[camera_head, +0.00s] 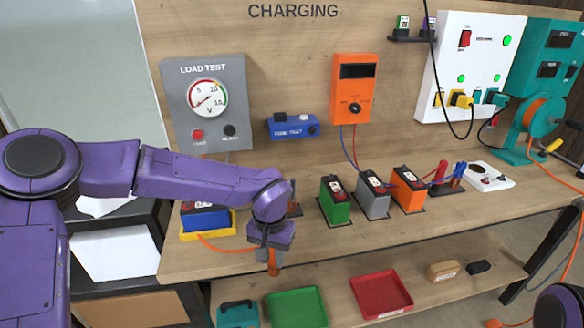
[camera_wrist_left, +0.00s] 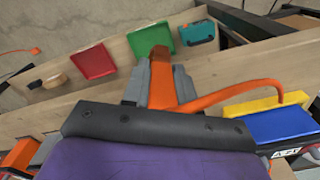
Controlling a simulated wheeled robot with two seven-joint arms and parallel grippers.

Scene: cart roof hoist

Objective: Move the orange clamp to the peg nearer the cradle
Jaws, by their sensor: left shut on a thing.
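My left gripper (camera_head: 268,250) is shut on the orange clamp (camera_head: 273,268) at the front edge of the bench, left of centre. In the left wrist view the orange clamp (camera_wrist_left: 160,82) sits between the two grey fingers. An orange cable (camera_head: 222,249) runs from it to the yellow cradle (camera_head: 190,236), which holds a blue battery (camera_head: 205,219). The cradle also shows in the left wrist view (camera_wrist_left: 252,108). I cannot clearly make out the pegs; my left arm covers part of the bench right of the cradle. My right gripper is not in view.
Green (camera_head: 336,206), grey (camera_head: 372,201) and orange (camera_head: 407,194) batteries stand on the bench to the right. Red and blue clamps (camera_head: 447,179) stand beyond them. Green (camera_head: 297,307) and red (camera_head: 381,294) trays lie on the lower shelf.

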